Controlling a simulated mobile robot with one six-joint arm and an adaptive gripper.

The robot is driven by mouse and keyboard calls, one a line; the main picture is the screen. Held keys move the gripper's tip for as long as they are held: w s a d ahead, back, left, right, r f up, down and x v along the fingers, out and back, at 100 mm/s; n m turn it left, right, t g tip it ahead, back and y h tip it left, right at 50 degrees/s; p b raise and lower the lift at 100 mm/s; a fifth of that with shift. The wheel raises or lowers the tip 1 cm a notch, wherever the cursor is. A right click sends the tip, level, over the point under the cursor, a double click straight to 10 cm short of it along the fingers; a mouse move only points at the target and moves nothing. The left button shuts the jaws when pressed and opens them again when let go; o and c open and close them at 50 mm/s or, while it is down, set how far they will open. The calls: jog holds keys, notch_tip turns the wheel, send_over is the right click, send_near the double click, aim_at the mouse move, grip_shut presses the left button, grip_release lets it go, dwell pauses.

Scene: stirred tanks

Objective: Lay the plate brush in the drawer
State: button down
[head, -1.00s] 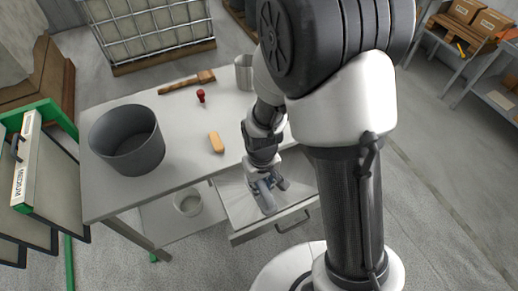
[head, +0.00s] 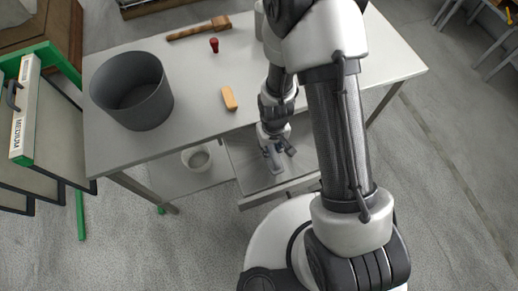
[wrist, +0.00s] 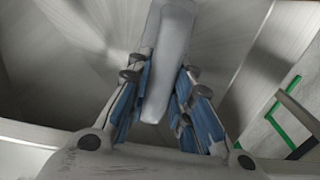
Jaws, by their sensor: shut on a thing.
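My gripper (head: 278,158) points down over the open drawer (head: 245,166) under the table's front edge. In the wrist view its blue-padded fingers (wrist: 160,80) are shut around a long pale-grey piece with a rounded end, which I take for the plate brush (wrist: 170,45). Its bristles cannot be made out. In the head view the brush (head: 275,163) is a small grey shape between the fingers. I cannot tell whether it touches the drawer floor. The drawer's visible floor is bare, and its right part is partly hidden by my arm and base.
On the table (head: 190,65) stand a dark grey pot (head: 135,110), an orange-yellow block (head: 229,98), a red knobbed piece (head: 214,45) and a wooden-handled tool (head: 198,28). A white bucket (head: 197,158) sits on the lower shelf. A green rack (head: 28,110) is at left.

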jog(key=a, duration=0.1)
jog(key=a+b, duration=0.1)
jog(key=a+f, duration=0.1)
jog(key=a, duration=0.1)
jog(key=shift+w+a, duration=0.1)
jog(key=shift+w, duration=0.25)
jog(key=shift+w+f, duration=0.1)
jog(key=shift+f, duration=0.05)
jog(key=shift+f+b, duration=0.3)
jog(key=shift+b, duration=0.15)
jog(key=c, duration=1.4)
grip_release()
jog(key=shift+r, duration=0.1)
jog(key=shift+c, duration=0.2)
notch_tip(320, 180, up, 13)
jog(key=p, duration=0.4)
jog(key=shift+f+p, duration=0.2)
jog(key=shift+p, duration=0.15)
